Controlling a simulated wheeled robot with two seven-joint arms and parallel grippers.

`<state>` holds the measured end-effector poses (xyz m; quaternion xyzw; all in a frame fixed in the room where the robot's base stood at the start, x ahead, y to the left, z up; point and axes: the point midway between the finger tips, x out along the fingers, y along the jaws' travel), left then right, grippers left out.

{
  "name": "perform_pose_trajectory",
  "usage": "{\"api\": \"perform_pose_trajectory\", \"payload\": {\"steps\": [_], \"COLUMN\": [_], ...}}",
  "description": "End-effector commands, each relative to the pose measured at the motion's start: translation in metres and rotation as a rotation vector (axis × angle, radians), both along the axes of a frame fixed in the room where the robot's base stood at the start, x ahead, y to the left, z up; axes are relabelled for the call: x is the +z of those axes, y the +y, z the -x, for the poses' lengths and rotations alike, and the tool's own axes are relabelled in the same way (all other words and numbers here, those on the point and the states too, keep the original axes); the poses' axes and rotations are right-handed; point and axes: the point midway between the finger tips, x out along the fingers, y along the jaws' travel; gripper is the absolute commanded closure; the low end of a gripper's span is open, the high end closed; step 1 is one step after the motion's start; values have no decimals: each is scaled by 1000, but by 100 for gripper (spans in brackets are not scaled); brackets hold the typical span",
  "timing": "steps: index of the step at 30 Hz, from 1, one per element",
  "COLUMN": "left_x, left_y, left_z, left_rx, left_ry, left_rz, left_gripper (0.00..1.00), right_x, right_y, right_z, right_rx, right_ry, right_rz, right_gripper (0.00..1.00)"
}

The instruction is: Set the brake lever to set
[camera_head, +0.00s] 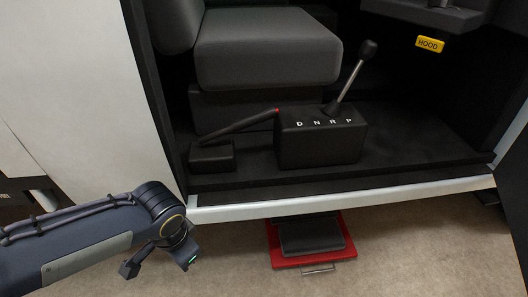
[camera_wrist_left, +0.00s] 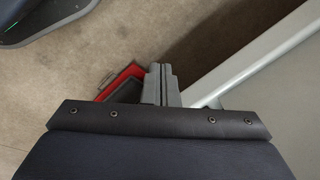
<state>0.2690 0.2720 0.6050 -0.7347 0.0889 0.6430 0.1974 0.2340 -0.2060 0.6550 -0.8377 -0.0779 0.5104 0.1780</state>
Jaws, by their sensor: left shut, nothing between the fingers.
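The brake lever (camera_head: 236,124) is a dark bar with a red tip, rising at a slant to the right from a low black base (camera_head: 211,157) on the cab floor. Its red tip is close to the left side of the shifter box (camera_head: 320,140) marked D N R P. My left gripper (camera_head: 160,262) is outside the cab, low at the left and in front of the sill, apart from the lever. In the left wrist view its fingers (camera_wrist_left: 160,84) are together and empty, over the floor. My right gripper is out of view.
The pale door sill (camera_head: 340,199) runs along the cab's front edge. A grey seat (camera_head: 268,48) stands behind the lever. The shift lever (camera_head: 350,80) rises from the box. A red tray-like object (camera_head: 287,262) is on the floor below the sill. A yellow HOOD tag (camera_head: 429,44) is at the right.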

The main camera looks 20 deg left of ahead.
Motion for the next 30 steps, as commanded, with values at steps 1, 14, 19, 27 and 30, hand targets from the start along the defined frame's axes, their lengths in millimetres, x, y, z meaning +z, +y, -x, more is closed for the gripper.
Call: {"api": "perform_pose_trajectory", "payload": {"steps": [1, 14, 19, 27, 30], "left_x": [-7, 13, 32, 43, 43], "left_y": [7, 17, -36, -122, -135], "left_z": [-11, -151, -214, -260, -264], "left_rx": [-79, -720, -990, -1255, -1291], "left_ry": [37, 102, 30, -104, -127], "left_rz": [-98, -1001, -1385, -1760, -1808], "left_gripper": [100, 100, 100, 100, 100], "right_x": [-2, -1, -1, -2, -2], "right_y": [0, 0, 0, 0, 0], "right_z": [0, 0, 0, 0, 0], "right_rx": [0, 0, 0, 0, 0], "right_ry": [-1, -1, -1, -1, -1], "right_rz": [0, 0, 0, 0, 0], "right_gripper": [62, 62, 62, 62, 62]}}
